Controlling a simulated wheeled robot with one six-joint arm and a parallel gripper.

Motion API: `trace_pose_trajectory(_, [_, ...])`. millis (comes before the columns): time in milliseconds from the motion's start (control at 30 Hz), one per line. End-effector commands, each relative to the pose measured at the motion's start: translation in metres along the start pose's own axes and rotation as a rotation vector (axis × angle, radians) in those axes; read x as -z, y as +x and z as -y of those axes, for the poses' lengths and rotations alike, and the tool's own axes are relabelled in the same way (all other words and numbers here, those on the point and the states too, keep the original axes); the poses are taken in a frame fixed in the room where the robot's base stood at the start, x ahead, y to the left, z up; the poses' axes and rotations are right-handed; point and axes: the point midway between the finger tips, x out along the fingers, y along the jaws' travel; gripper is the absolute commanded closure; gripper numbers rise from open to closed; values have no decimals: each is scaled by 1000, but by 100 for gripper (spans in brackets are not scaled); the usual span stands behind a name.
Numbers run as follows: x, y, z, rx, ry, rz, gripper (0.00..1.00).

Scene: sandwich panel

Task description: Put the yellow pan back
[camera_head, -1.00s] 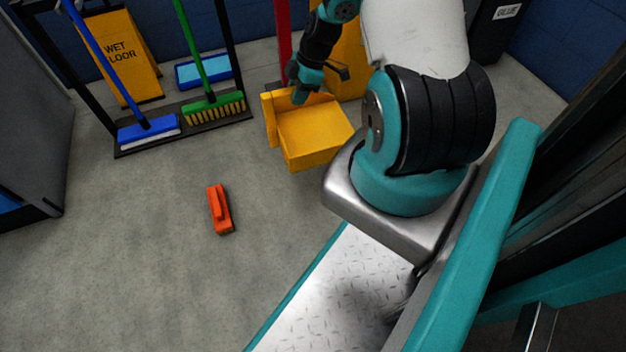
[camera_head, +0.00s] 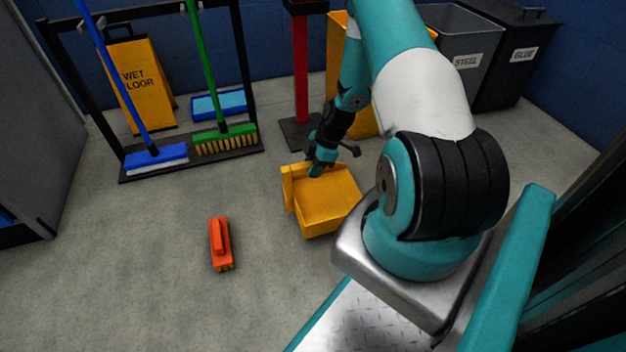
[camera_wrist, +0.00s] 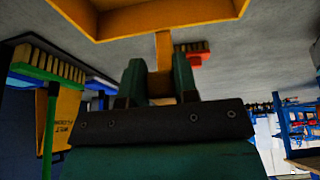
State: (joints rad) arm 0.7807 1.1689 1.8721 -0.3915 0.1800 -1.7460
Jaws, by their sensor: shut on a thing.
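The yellow pan (camera_head: 330,208) is an open, boxy dustpan near the middle of the head view. My gripper (camera_head: 318,168) is at its back edge, above the floor. In the wrist view my gripper (camera_wrist: 159,78) is shut on a yellow strip that joins the pan (camera_wrist: 150,22), whose body fills the top of the picture. In the head view the fingertips are small and partly hidden, and I cannot tell how far the pan is off the floor.
An orange-red brush (camera_head: 220,244) lies on the floor left of the pan. A rack (camera_head: 190,162) holds a blue and a green broom. A red post (camera_head: 300,75) stands behind the pan, beside a yellow bin (camera_head: 366,112). Steel (camera_head: 462,50) and glue (camera_head: 518,55) bins stand back right. The front-left floor is clear.

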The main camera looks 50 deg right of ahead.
Motion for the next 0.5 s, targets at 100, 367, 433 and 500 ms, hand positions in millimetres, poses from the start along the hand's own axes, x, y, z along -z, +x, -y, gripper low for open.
trace_pose_trajectory(100, [-8, 20, 0, 1, 0, -1, 100])
trace_pose_trajectory(367, [-14, 34, 0, 0, 0, 0, 100])
trace_pose_trajectory(433, [-14, 34, 0, 0, 0, 0, 100])
trace_pose_trajectory(500, [-14, 34, 0, 0, 0, -1, 100])
